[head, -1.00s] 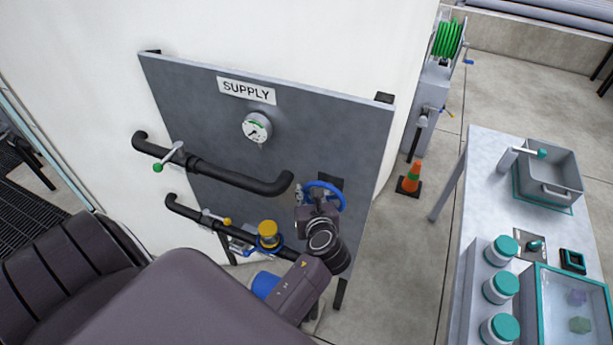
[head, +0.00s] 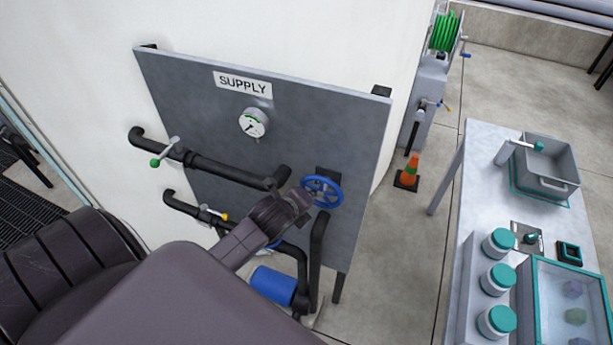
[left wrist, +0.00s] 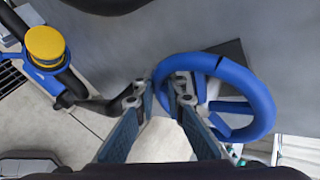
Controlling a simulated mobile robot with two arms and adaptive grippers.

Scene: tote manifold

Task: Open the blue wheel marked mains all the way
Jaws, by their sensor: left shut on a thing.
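The blue wheel (head: 327,193) is mounted on the right side of the grey supply panel (head: 340,125). In the left wrist view the wheel (left wrist: 262,95) is large, with blue spokes and a dark mark on its upper rim. My left gripper (head: 304,200) is at the wheel's left side. In the left wrist view its fingers (left wrist: 168,92) straddle the left part of the rim and are shut on it. I cannot read a mains mark in either view. My right gripper is in neither view.
Black pipes (head: 225,173) with a green-tipped lever (head: 165,153) run left of the wheel. A yellow cap (left wrist: 45,43) shows in the left wrist view. A blue cylinder (head: 272,285) sits below.

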